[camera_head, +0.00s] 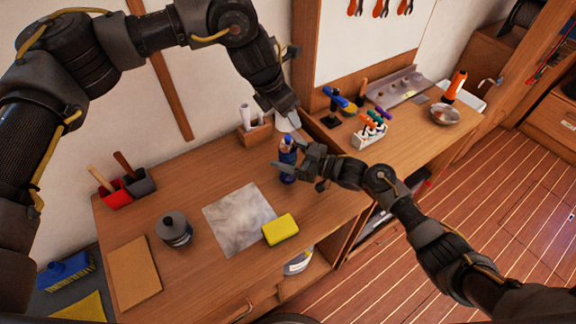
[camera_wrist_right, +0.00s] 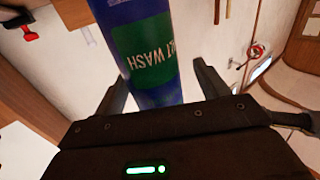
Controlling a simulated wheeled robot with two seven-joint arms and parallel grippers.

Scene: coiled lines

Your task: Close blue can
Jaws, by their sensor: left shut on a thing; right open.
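My left gripper (camera_head: 287,116) is just above the can, pointing down and shut on a small pale thing, mostly hidden by the fingers. I cannot tell whether that thing touches the can's top.
A yellow sponge (camera_head: 280,229), a grey sheet (camera_head: 238,217), a dark grey jar (camera_head: 174,229) and a brown board (camera_head: 134,272) lie to the left and front. A wooden holder with rolls (camera_head: 255,133) stands behind the can. A white marker rack (camera_head: 369,136) is to the right.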

